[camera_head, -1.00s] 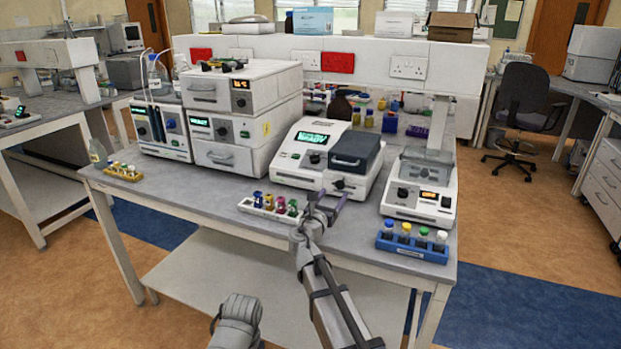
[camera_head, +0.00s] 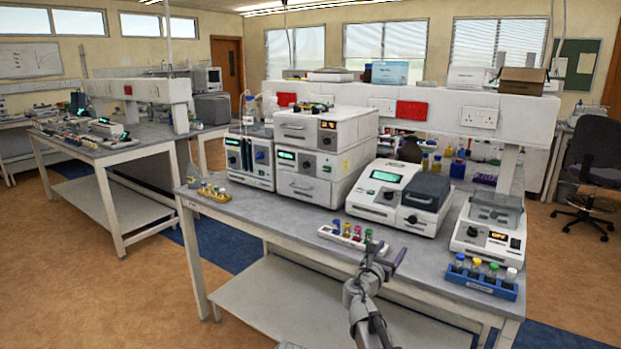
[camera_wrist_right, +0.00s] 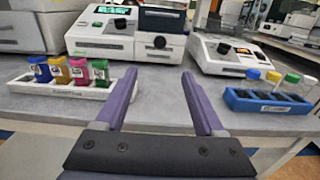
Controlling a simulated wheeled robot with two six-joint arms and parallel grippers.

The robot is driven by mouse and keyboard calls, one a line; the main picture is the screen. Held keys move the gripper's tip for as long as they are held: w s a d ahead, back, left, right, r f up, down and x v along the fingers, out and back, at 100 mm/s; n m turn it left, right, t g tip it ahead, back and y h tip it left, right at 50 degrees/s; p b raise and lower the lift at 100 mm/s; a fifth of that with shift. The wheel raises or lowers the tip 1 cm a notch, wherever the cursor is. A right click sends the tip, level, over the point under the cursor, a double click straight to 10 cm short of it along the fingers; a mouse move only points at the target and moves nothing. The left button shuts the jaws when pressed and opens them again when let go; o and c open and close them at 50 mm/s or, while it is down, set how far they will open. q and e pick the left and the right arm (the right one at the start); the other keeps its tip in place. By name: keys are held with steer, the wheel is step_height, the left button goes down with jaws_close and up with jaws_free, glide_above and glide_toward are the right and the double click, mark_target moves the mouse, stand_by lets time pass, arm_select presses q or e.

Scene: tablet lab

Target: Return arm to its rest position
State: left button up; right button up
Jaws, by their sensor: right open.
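My right gripper (camera_head: 386,258) shows at the bottom centre of the head view, with its arm coming up from the lower edge. It is at the front edge of the bench (camera_head: 290,222), just right of a white rack of colourful vials (camera_head: 352,240). In the right wrist view my right gripper (camera_wrist_right: 160,76) has its two purple fingers spread wide. Nothing is between them except the bench's grey top behind. The white rack (camera_wrist_right: 62,88) is left of the fingers and the blue rack (camera_wrist_right: 265,106) is right of them, both apart from them. My left gripper is out of view.
A white instrument with a green screen (camera_head: 400,195) stands behind the gripper. A smaller instrument (camera_head: 488,225) and the blue rack (camera_head: 482,280) stand to the right. Open floor lies left of the bench.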

arm_select(q)
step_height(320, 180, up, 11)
steer(key=p, duration=1.1)
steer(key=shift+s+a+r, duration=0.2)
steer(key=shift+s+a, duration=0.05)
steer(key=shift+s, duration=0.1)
arm_select(e)
steer(key=s+a+f+m+g+y, duration=0.3)
steer(key=s+a+m+g, duration=0.2)
steer(key=s+m, duration=0.3)
steer(key=s+a+f+m+g+y, duration=0.3)
steer(key=s+m, duration=0.6)
steer(key=s, duration=0.7)
steer(key=s+a+f+m+g+y, duration=0.2)
steer(key=s+a+f+m+g, duration=0.2)
steer(key=s, duration=0.9)
steer(key=a+m+g, duration=0.3)
steer(key=a+m, duration=0.1)
steer(key=a, duration=0.1)
steer(key=shift+a+f+y, duration=0.25)
steer(key=shift+y, duration=0.15)
